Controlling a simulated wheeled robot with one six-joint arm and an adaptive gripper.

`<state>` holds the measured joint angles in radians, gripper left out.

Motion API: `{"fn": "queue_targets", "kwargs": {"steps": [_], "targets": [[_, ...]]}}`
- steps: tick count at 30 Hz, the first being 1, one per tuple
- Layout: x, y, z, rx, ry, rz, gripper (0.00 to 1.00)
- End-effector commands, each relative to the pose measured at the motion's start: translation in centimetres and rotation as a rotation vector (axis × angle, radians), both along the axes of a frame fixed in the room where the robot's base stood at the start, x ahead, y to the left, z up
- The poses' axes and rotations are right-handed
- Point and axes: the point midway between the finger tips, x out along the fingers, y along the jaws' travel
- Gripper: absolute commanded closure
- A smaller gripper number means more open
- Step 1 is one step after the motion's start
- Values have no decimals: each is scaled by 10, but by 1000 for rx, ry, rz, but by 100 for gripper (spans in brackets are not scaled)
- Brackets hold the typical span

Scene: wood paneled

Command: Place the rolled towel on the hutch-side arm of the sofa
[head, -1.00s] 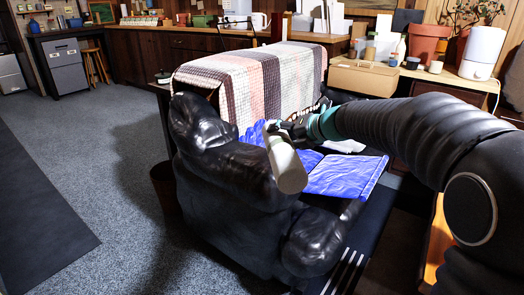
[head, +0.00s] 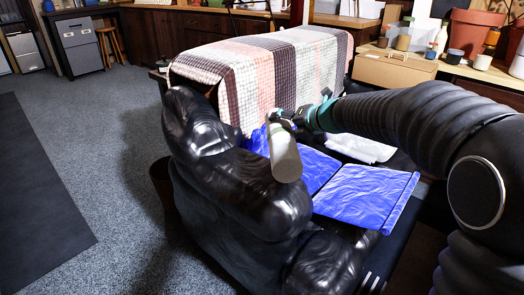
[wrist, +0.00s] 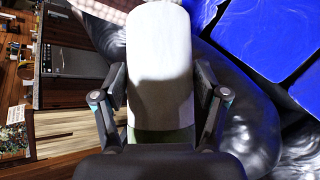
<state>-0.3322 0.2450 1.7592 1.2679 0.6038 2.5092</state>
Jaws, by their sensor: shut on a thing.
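The rolled towel (head: 284,152) is a pale, whitish cylinder. My gripper (head: 280,118) is shut on it near its upper end, and the towel hangs down tilted. In the wrist view the towel (wrist: 160,60) lies between both fingers of my gripper (wrist: 160,100). The black leather sofa (head: 190,190) stands below, with a blanket over its back and blue cushions on its seat. In the head view the towel overlaps the inner edge of the near arm (head: 240,190). I cannot tell whether it touches the sofa. Which arm is hutch-side is not clear.
A striped blanket (head: 262,70) covers the sofa back. Blue cushions (head: 365,195) and a white cloth (head: 360,147) lie on the seat. A bench with a box (head: 395,68) and pots is behind at right. Open carpet (head: 90,130) lies at left.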

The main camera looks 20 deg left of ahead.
Motion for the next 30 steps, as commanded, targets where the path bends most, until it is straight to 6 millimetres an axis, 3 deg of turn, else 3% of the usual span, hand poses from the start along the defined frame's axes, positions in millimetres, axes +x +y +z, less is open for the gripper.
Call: {"fn": "queue_targets", "kwargs": {"steps": [6,11,14,22,30], "targets": [[-11,42,-26,-1,2,4,71],[-15,61,-36,1,-1,4,71],[-16,65,-39,0,-1,3,71],[-16,65,-75,0,1,2,71],[-16,65,-78,0,-1,3,71]]}}
